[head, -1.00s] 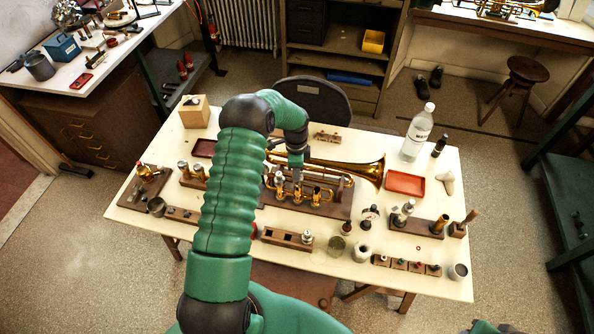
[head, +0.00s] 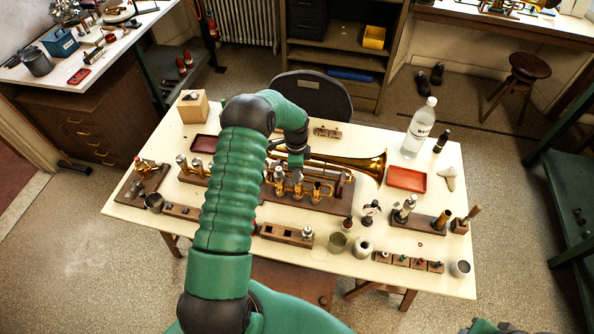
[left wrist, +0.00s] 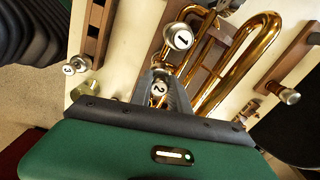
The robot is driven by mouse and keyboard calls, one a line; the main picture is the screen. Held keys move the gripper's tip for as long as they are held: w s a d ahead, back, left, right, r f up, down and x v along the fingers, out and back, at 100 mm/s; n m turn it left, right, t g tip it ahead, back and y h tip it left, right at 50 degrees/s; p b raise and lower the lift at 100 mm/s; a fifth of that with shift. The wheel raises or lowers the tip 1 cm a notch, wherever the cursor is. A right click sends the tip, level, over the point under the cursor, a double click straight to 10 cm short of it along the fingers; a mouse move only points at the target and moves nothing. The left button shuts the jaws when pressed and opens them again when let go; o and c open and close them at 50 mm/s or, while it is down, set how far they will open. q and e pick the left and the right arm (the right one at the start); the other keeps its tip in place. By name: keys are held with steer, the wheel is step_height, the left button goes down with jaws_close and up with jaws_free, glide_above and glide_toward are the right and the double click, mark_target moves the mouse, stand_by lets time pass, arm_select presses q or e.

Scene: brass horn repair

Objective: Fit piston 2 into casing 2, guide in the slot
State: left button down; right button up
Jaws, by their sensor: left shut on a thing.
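The brass horn (head: 350,167) lies on a wooden stand (head: 325,204) mid-table, its bell to the right and its upright casings near the front. My left gripper (head: 296,160) is over the casings, pointing down. In the left wrist view its fingers (left wrist: 160,88) are shut on piston 2 (left wrist: 159,88), whose cap reads 2. The lower part of piston 2 and the mouth of casing 2 are hidden, so I cannot tell how deep it sits or where its guide points. Piston 1 (left wrist: 181,38) shows its cap beside it, at the horn.
Piston 3 (head: 307,232) stands in the right end of a wooden block (head: 285,236) in front of the horn. A red tray (head: 407,179) and a clear bottle (head: 419,130) are to the right. Small jars and tools line the front edge.

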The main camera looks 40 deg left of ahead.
arm_select(q)
steer(key=c, duration=1.2)
jaws_free()
steer(key=shift+a, duration=0.1)
steer(key=shift+o, duration=0.2)
steer(key=shift+r, duration=0.35)
step_height(320, 180, up, 16)
steer(key=b, duration=0.3)
steer(key=shift+a, duration=0.15)
